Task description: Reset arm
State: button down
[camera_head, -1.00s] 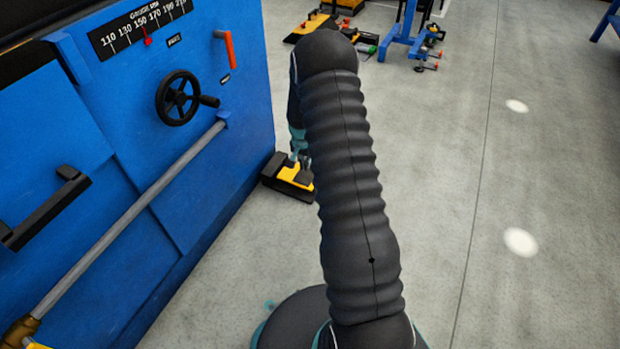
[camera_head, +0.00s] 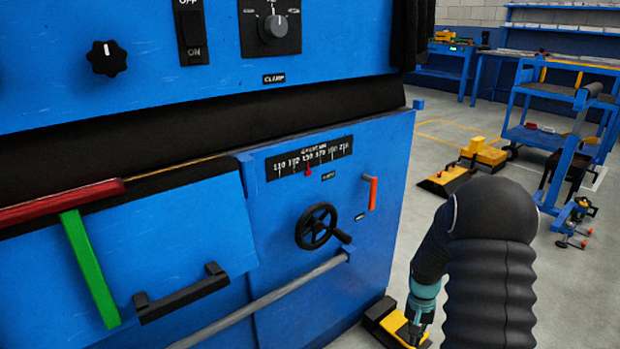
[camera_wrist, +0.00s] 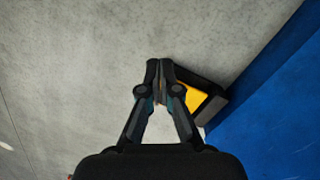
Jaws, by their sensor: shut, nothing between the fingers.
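My gripper (camera_wrist: 159,70) points down over the grey floor in the wrist view, with its two fingertips together and nothing between them. In the head view, my dark ribbed arm stands at the lower right, and my gripper (camera_head: 415,332) hangs low at the bottom edge, partly cut off. Behind it is a black and yellow foot pedal (camera_head: 380,318) on the floor beside the blue machine (camera_head: 370,250). The pedal (camera_wrist: 205,100) also shows just right of the fingers in the wrist view; I cannot tell the gap in height.
The machine front carries a handwheel (camera_head: 317,227), an orange lever (camera_head: 373,193), a black handle (camera_head: 180,294), a rail and a red and green bar. A blue cart (camera_head: 545,140) and yellow-black equipment (camera_head: 483,152) stand behind.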

jog(key=s+a+r+n+t+p, duration=0.1)
jog(key=s+a+r, duration=0.3)
jog(key=s+r, duration=0.4)
jog(key=s+a+r+n+t+p, duration=0.2)
jog(key=s+r, duration=0.6)
jog(key=r, duration=1.1)
jog(key=s+a+r+n+t+p, duration=0.2)
jog(key=s+a+r+t+p, duration=0.2)
jog(key=s+r, duration=0.4)
notch_tip(320, 180, up, 6)
jog(key=shift+a+f+p, duration=0.25)
jog(key=shift+a+p, duration=0.5)
jog(key=shift+a, duration=0.45)
